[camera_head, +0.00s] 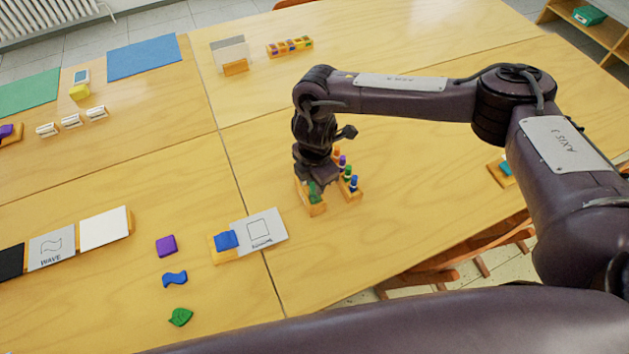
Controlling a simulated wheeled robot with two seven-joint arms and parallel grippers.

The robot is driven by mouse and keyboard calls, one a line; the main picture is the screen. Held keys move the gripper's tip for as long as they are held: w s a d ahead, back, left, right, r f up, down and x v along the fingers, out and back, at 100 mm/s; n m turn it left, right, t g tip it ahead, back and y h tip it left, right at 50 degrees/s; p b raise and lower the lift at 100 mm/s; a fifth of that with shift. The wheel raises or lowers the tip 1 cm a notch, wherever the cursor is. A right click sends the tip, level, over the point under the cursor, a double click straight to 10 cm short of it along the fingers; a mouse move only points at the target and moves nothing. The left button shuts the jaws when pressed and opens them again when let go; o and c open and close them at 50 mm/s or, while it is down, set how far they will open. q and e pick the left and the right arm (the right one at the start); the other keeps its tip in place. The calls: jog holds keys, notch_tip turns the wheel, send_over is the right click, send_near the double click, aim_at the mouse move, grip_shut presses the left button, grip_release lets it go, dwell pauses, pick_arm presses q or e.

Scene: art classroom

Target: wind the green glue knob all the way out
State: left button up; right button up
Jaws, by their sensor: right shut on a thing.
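The green glue knob (314,193) shows just under my right gripper (311,186), on a small wooden block (317,209) near the middle of the table. My right gripper points down and is shut on the green knob. The fingers hide much of the knob, so how far it is wound out cannot be told. Just right of it stands a wooden rack (354,196) with several small coloured pieces in orange, purple, green and blue. My left gripper is not in view.
A blue piece (227,239) sits beside a square card (262,231) at left. A purple square (166,246), blue wave (174,279) and green leaf (180,317) lie loose. The tabletop behind my right arm is mostly clear.

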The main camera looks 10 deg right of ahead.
jog(key=shift+m+p, duration=0.4)
jog(key=shift+m, duration=0.2)
jog(key=o, duration=1.5)
jog(key=shift+f+n+b, duration=0.1)
jog(key=shift+n+b, duration=0.4)
jog(key=shift+n, duration=0.2)
jog(key=n+b, duration=0.2)
jog(key=n, duration=0.2)
jog(key=n+b, duration=0.2)
jog(key=n, duration=0.2)
jog(key=shift+n+b, duration=0.3)
jog(key=shift+n, duration=0.7)
